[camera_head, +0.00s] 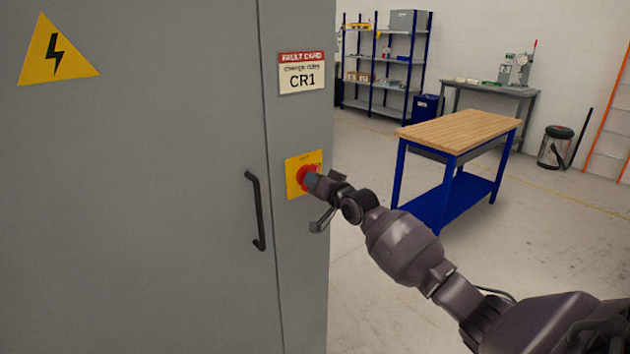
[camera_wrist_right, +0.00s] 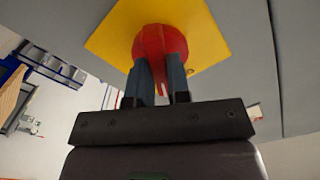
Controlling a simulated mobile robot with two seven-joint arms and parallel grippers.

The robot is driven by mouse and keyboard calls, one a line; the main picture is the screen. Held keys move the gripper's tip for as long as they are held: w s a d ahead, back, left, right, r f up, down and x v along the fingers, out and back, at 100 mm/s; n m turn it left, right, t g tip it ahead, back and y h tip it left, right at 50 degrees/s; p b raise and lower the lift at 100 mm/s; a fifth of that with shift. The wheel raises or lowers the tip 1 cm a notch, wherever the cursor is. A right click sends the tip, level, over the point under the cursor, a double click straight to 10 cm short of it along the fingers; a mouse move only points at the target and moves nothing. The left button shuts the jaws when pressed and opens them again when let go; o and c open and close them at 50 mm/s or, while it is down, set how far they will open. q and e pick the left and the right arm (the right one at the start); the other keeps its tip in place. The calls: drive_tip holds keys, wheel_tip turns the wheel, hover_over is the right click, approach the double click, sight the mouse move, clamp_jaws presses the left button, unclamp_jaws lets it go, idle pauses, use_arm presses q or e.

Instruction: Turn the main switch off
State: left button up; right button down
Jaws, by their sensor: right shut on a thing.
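The main switch is a red rotary knob (camera_head: 306,177) on a yellow plate (camera_head: 291,187), fixed to the front of a grey cabinet (camera_head: 150,200). My right gripper (camera_head: 312,181) reaches in from the right and is shut on the red knob. In the right wrist view the two dark fingers (camera_wrist_right: 158,80) hold the knob (camera_wrist_right: 160,42) from both sides, in front of the yellow plate (camera_wrist_right: 110,40). A small white mark shows low on the knob between the fingers. The fingers hide part of the knob. My left gripper is not in view.
The cabinet has a black door handle (camera_head: 256,212) just left of the switch. A fault card (camera_head: 301,72) reading CR1 hangs above it. A wood-topped blue workbench (camera_head: 460,130) stands behind my right arm. Open floor lies between the cabinet and the bench.

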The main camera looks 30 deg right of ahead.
drive_tip(key=n+p, duration=0.1)
drive_tip(key=n, duration=0.4)
drive_tip(key=shift+f+n, duration=0.1)
drive_tip(key=shift+n, duration=0.3)
idle(0.4)
drive_tip(key=c, duration=1.1)
unclamp_jaws()
drive_tip(key=shift+s, duration=0.1)
drive_tip(key=s, duration=1)
drive_tip(key=shift+s+d+b, duration=0.35)
drive_tip(key=shift+d, duration=0.05)
drive_tip(key=shift+n, duration=0.3)
